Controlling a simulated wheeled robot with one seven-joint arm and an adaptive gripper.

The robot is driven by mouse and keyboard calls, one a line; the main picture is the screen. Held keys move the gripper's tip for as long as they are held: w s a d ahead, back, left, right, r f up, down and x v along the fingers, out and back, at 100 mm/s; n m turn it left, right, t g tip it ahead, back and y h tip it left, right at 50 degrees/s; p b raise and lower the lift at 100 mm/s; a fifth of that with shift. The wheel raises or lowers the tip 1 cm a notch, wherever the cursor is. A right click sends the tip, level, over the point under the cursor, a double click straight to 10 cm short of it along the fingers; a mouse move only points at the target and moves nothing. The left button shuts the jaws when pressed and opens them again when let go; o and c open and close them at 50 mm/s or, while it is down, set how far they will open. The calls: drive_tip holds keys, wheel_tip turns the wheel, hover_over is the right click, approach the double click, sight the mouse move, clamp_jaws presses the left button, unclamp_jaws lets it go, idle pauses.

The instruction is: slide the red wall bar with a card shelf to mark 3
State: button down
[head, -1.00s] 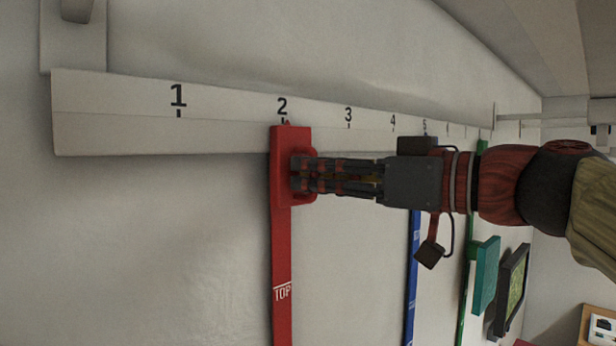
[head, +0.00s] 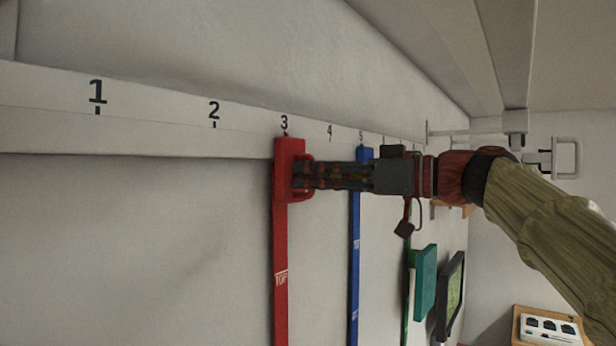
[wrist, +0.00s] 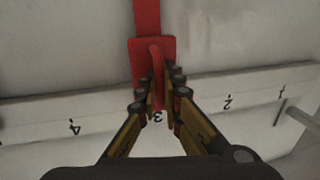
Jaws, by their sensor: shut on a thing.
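The red wall bar (head: 281,250) hangs from the white numbered rail (head: 160,136). Its top pointer stands at mark 3 (head: 284,124) in the head view. My gripper (head: 303,178) is shut on the red handle at the bar's top. In the wrist view the fingers (wrist: 160,98) close on both sides of the red handle (wrist: 157,72), with the 3 just below it. The bar's lower end and its card shelf are out of view.
A blue bar (head: 355,240) hangs to the right, near mark 5, behind my gripper. Farther right are a green bar (head: 407,290), a teal box (head: 425,280) and a dark framed panel (head: 453,285). The rail left of the red bar is clear.

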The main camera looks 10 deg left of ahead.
drive_tip(key=c, duration=2)
unclamp_jaws()
drive_tip(key=v, duration=1.2)
